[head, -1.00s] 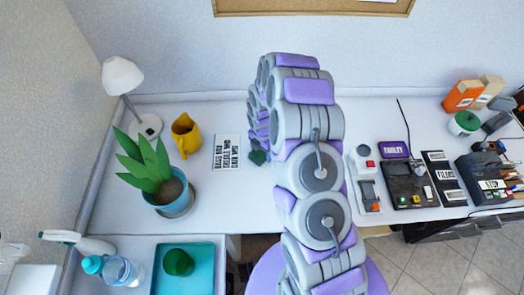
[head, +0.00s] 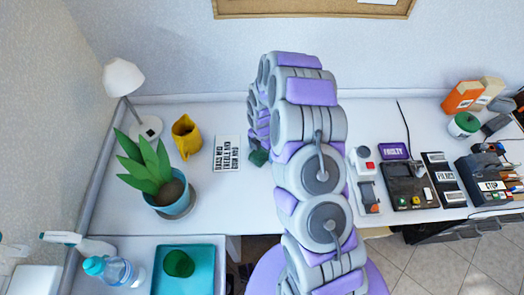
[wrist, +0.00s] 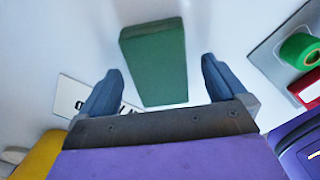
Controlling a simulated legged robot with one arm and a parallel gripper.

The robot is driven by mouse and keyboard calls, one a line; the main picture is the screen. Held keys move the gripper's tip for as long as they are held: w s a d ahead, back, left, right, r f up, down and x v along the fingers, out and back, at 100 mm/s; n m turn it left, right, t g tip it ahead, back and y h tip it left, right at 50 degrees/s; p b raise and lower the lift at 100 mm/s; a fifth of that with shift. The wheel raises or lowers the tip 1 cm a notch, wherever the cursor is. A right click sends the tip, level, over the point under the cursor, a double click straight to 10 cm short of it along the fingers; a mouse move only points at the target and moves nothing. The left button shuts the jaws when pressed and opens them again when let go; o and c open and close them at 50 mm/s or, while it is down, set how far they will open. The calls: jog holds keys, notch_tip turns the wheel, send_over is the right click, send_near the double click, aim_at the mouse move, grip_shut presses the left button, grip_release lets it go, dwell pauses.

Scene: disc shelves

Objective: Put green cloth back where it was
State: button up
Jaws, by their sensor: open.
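A green block-shaped thing, which looks like the folded green cloth (wrist: 155,62), lies on the white desk in the wrist view. A dark green piece of it also shows in the head view (head: 258,158), beside the lower end of my arm. My gripper (wrist: 161,66) is open. Its two blue-grey fingers stand apart, one on each side of the cloth's near part, with visible gaps. In the head view my arm hides most of the gripper and part of the desk behind it.
A printed card (head: 227,153), yellow mug (head: 186,136), potted plant (head: 158,180) and lamp (head: 124,80) stand left. A teal tray (head: 205,272) holds a green round item (head: 179,263). A red-button device (head: 365,175) and a dark device (head: 408,184) sit right.

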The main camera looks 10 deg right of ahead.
aim_at(262, 151)
jog(key=s+a+r+m+p, duration=0.1)
jog(key=s+r+m, duration=0.2)
jog(key=r, duration=0.7)
jog(key=s+r+m+p, duration=0.1)
jog(key=s+r+m, duration=0.15)
jog(key=r, duration=0.75)
jog(key=s+r+m, duration=0.5)
jog(key=s+m, duration=0.1)
jog(key=s, duration=0.4)
jog(key=s+r+m+g, duration=0.1)
jog(key=s+r+m, duration=0.4)
jog(key=s, duration=0.6)
jog(key=s+r+m, duration=0.5)
jog(key=s+m, duration=0.3)
jog(key=s, duration=0.2)
jog(key=shift+s+d+g, duration=0.3)
jog(key=shift+d+g, duration=0.1)
jog(key=shift+r, duration=0.1)
